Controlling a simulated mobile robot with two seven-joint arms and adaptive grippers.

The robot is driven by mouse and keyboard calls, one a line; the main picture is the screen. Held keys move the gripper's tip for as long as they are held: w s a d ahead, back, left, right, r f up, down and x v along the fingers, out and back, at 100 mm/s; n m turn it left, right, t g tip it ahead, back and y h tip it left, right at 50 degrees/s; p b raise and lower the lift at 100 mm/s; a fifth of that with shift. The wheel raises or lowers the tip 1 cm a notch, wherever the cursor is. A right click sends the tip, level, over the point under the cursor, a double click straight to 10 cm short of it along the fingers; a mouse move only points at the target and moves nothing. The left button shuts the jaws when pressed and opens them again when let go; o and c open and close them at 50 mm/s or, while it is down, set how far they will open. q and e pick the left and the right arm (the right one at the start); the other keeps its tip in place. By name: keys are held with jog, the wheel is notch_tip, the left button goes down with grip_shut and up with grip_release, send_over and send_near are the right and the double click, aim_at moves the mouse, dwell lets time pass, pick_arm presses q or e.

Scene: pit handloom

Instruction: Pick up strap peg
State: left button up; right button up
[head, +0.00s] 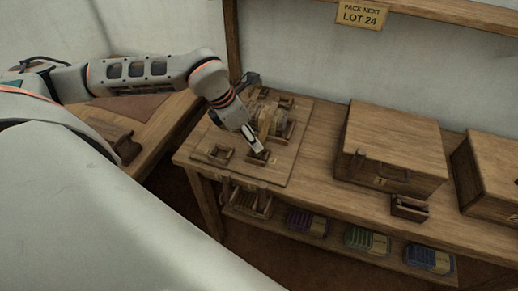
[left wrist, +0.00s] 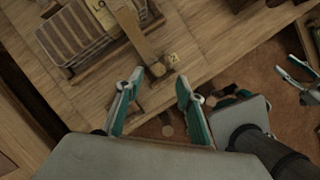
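My left gripper (head: 254,143) reaches down over a wooden board (head: 215,165) on the bench in the head view. In the left wrist view the left gripper (left wrist: 157,92) is open, its two teal-lined fingers apart with nothing held between them. Just beyond the fingertips is a slim wooden piece (left wrist: 138,32), which may be the strap peg.
Dark wooden cradles (head: 219,154) stand on the board. A wooden chest (head: 392,137) and a small box (head: 409,208) are to the right. Several trays, one blue (head: 429,258), sit on the lower shelf. A sign (head: 360,15) hangs above. The bench front edge is close to the board.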

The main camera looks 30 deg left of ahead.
pick_arm(q)
jog(key=x, duration=0.4)
jog(key=shift+w+f, duration=0.2)
jog(key=shift+f, duration=0.2)
jog(key=c, duration=1)
jog(key=shift+r, duration=0.15)
